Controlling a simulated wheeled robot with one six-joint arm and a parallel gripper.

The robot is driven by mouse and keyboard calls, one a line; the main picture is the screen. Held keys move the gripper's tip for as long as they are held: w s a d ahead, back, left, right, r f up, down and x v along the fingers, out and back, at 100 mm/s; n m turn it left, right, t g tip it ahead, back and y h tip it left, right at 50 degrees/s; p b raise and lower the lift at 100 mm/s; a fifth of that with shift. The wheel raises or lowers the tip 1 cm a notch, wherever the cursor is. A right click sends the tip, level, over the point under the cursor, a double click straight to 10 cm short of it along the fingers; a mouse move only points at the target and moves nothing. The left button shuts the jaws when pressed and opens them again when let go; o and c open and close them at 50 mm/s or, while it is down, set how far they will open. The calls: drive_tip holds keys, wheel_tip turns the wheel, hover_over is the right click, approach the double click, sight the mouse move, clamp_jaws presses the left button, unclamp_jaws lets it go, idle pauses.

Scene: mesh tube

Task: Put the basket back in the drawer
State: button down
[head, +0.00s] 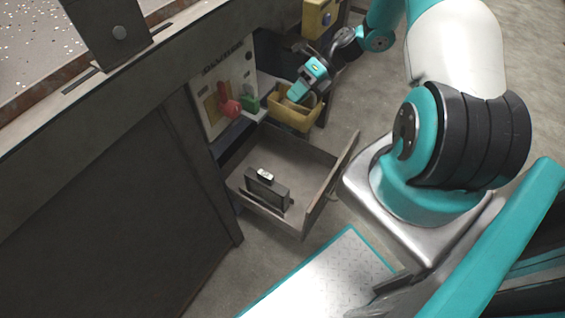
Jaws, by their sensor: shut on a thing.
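The yellow basket (288,114) is beyond the drawer's far side, near the top middle of the head view. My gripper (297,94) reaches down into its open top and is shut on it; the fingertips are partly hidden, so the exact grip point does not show. The grey drawer (322,192) is pulled out below and nearer than the basket. I cannot tell whether the basket touches the drawer or the surface behind it.
A dark box (266,190) with a small light-topped item stands in the drawer; the floor around it is bare. A panel with a red part (229,106) and a green block (250,104) is left of the basket. A yellow box (318,18) is behind.

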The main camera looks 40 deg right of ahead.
sight(294, 119)
drive_tip(key=shift+w, duration=0.35)
drive_tip(key=shift+w+f+b, duration=0.2)
drive_tip(key=shift+f+b, duration=0.2)
drive_tip(key=shift+s+f+b, duration=0.2)
drive_tip(key=shift+b, duration=0.1)
wheel_tip(294, 119, down, 9)
drive_tip(key=b, duration=0.8)
drive_tip(key=shift+b, duration=0.4)
drive_tip(key=a+f+b, duration=0.1)
drive_tip(key=f+b, duration=0.1)
drive_tip(key=f, duration=0.3)
drive_tip(key=a+f+b, duration=0.1)
drive_tip(key=f+b, duration=0.1)
drive_tip(key=f, duration=0.2)
drive_tip(key=a+f+b, duration=0.2)
drive_tip(key=f, duration=0.3)
drive_tip(key=shift+w+f, duration=0.3)
drive_tip(key=shift+f, duration=0.05)
